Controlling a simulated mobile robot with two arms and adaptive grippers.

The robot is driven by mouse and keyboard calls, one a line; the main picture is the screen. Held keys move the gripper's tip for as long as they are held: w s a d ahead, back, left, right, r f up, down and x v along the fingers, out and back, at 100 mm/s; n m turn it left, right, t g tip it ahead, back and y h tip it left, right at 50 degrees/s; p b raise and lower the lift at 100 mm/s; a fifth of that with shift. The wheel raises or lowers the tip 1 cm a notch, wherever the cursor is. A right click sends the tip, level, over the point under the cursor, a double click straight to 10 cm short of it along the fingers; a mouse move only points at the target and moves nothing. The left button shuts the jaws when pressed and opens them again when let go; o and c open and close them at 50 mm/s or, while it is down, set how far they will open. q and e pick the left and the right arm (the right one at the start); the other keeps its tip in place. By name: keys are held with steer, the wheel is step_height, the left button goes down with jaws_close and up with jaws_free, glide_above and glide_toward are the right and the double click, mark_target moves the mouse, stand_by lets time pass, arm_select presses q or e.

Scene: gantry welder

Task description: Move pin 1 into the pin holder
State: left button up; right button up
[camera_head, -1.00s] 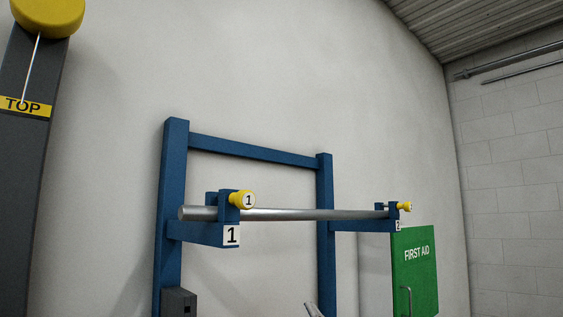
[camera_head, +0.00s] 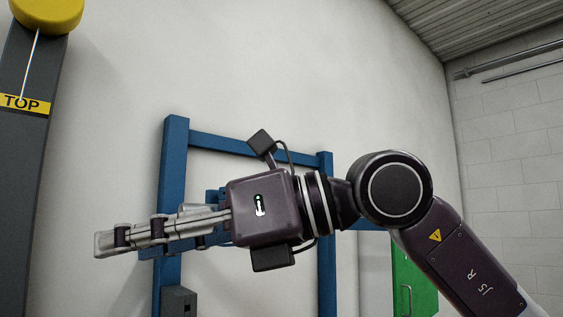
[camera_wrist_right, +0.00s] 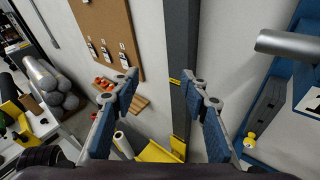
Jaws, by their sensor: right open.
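Pin 1 does not show in the head view now; my right arm covers its place on the blue rack (camera_head: 173,145). In the wrist view the end of the steel bar (camera_wrist_right: 288,44) and part of the white number plate (camera_wrist_right: 311,98) show at the right edge. My right gripper (camera_head: 107,243) points left in front of the rack. In the wrist view it (camera_wrist_right: 165,92) is open, with its fingers apart and nothing between them. The bar end is right of the fingers. I cannot make out the pin holder. My left gripper is not in view.
A dark column (camera_head: 45,145) with a TOP mark stands at the left. A green cabinet (camera_head: 419,275) is partly behind my arm. The wrist view shows a brown tool board (camera_wrist_right: 108,30), a yellow tray (camera_wrist_right: 157,153) and a small unclear yellow object (camera_wrist_right: 250,136).

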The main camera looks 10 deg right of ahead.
steer(key=w+d+r+m+t+h, duration=0.1)
steer(key=d+r+m+t+h, duration=0.1)
steer(key=d+r+t+h, duration=0.45)
steer(key=w+d+r+m+t+h, duration=0.1)
steer(key=d+r+m+t+h, duration=0.15)
steer(key=d, duration=0.65)
steer(key=w+a+f+g+p, duration=0.1)
steer(key=w+a+f+p, duration=0.1)
steer(key=w, duration=0.4)
steer(key=shift+a+f+y+p, duration=0.2)
steer(key=shift+a+y+p, duration=0.15)
steer(key=shift+a, duration=0.55)
steer(key=shift+c, duration=0.5)
jaws_close()
